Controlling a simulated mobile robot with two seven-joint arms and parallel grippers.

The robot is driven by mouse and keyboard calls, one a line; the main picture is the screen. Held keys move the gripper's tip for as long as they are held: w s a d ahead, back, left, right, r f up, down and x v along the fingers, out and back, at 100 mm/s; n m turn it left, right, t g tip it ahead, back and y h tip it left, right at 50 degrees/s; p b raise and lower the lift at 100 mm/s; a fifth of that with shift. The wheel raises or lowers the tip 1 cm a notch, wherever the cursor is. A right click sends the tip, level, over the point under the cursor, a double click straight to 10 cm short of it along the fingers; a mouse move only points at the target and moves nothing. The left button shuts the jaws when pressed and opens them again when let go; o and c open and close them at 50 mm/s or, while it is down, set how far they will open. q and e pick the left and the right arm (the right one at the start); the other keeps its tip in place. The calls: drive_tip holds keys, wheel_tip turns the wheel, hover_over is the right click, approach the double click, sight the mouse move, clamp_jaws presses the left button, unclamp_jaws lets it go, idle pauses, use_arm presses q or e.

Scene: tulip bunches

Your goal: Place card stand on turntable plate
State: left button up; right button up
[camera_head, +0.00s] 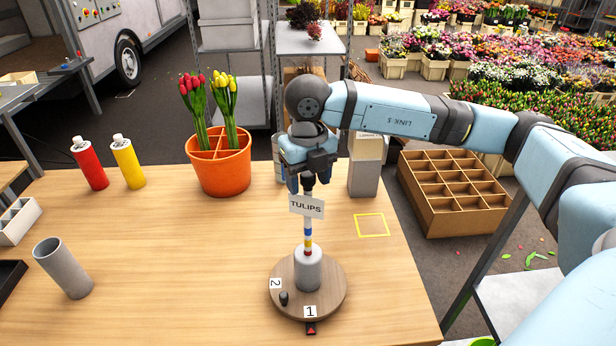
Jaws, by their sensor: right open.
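The card stand (307,228) stands upright with a white card reading "TULIPS" and a stem with blue, yellow and red bands. Its foot meets the grey cylinder at the middle of the round wooden turntable plate (330,291). The plate carries the labels 1 and 2 and a small dark knob; a red arrow marker sits at its front edge. My right gripper (308,184) is open around or just above the top of the stem; exact contact is hard to tell. My left gripper is not in view.
An orange pot (222,172) with red and yellow tulips stands behind left. A red bottle (89,163), a yellow bottle (128,162) and a grey cylinder (63,268) stand at left. A yellow square outline (372,225) at right is empty. A grey box (365,165) stands behind it.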

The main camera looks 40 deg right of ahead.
drive_tip(key=shift+r, duration=0.45)
wheel_tip(320, 180, up, 11)
drive_tip(key=b, duration=0.1)
drive_tip(key=shift+r+b, duration=0.15)
drive_tip(key=shift+b, duration=0.25)
